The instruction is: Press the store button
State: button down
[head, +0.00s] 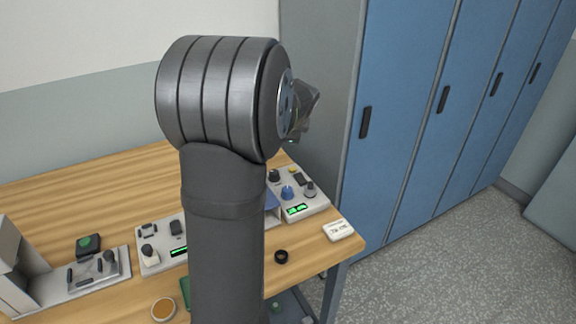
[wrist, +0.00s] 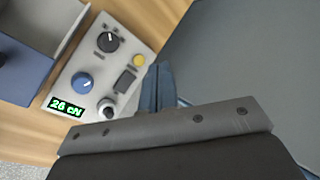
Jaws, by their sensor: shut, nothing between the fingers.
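The grey control panel (wrist: 64,92) lies in the left half of the wrist view. It carries a yellow button (wrist: 138,60), a black knob (wrist: 108,42), a blue knob (wrist: 82,80), a dark rocker switch (wrist: 124,81), a toggle (wrist: 106,109) and a green display (wrist: 66,106) reading 26 cN. Button labels are too small to read. My gripper (wrist: 159,80) is shut and empty; its bluish fingers appear just right of the yellow button, and I cannot tell their height above it. In the head view the panel (head: 322,205) is at the table's right end.
A dark blue open tray (wrist: 72,32) adjoins the panel. In the head view, another panel (head: 148,262), a black ring (head: 281,257), a small white labelled block (head: 338,230) and an orange-topped disc (head: 163,309) sit on the wooden table (head: 60,205). Blue lockers (head: 405,100) stand to the right.

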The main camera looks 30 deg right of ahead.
aim_at(293, 170)
jog(key=d+m, duration=0.1)
jog(key=m, duration=0.1)
jog(key=w+f+m+t, duration=0.1)
jog(key=m, duration=0.1)
jog(key=d+f+m+h, duration=0.1)
jog(key=m, duration=0.1)
jog(key=shift+w+d+f+m+t, duration=0.2)
jog(key=shift+d+m+t, duration=0.1)
jog(key=shift+d+t, duration=0.1)
jog(key=shift+f, duration=4.4)
jog(key=shift+f, duration=0.15)
jog(key=shift+f, duration=0.3)
